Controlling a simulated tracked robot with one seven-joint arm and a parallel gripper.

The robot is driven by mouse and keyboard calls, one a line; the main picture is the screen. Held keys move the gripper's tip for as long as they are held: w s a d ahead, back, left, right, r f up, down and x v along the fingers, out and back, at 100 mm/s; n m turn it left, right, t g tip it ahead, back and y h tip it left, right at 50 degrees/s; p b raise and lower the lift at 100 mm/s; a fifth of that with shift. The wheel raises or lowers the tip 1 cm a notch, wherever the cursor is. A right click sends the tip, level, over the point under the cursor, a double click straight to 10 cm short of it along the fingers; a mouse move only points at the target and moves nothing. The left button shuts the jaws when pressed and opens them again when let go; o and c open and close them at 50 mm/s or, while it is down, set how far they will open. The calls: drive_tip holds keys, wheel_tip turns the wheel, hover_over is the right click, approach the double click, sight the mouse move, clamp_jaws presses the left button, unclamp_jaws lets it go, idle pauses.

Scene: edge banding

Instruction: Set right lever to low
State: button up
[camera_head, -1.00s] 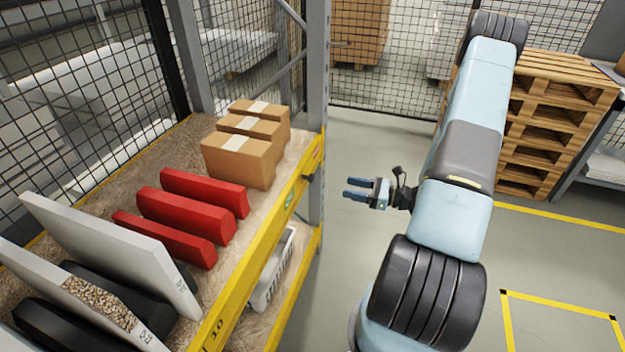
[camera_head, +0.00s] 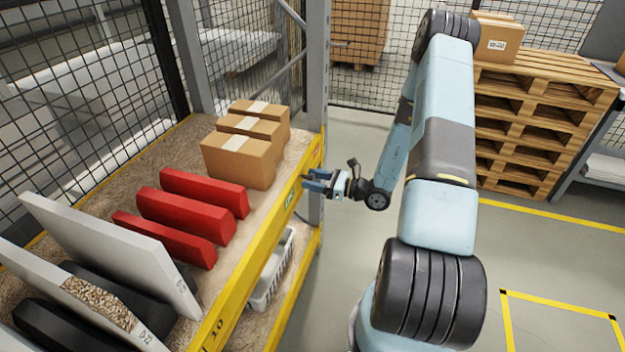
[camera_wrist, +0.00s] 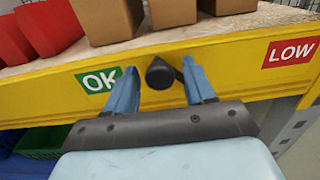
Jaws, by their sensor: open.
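The lever (camera_wrist: 160,74) shows in the wrist view as a black round knob on a yellow shelf beam (camera_wrist: 228,66). It stands just right of a green OK label (camera_wrist: 98,80) and well left of a red LOW label (camera_wrist: 291,52). My gripper (camera_wrist: 161,70) is open, with one blue finger on each side of the knob. I cannot tell whether either finger touches it. In the head view my gripper (camera_head: 312,181) is at the beam's front face, and the lever cannot be made out there.
The shelf holds cardboard boxes (camera_head: 238,160), red blocks (camera_head: 185,214) and grey panels (camera_head: 110,245). A white basket (camera_head: 268,278) is on the level below. A grey rack post (camera_head: 316,70) rises close to my gripper. A pallet stack (camera_head: 540,110) stands at the right. Open floor lies between.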

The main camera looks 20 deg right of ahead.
drive_tip(key=shift+w+a, duration=0.2)
drive_tip(key=shift+a, duration=0.1)
drive_tip(key=shift+s+a, duration=0.1)
clamp_jaws()
drive_tip(key=shift+d+f, duration=0.1)
drive_tip(key=shift+d, duration=0.1)
drive_tip(key=shift+a, duration=0.2)
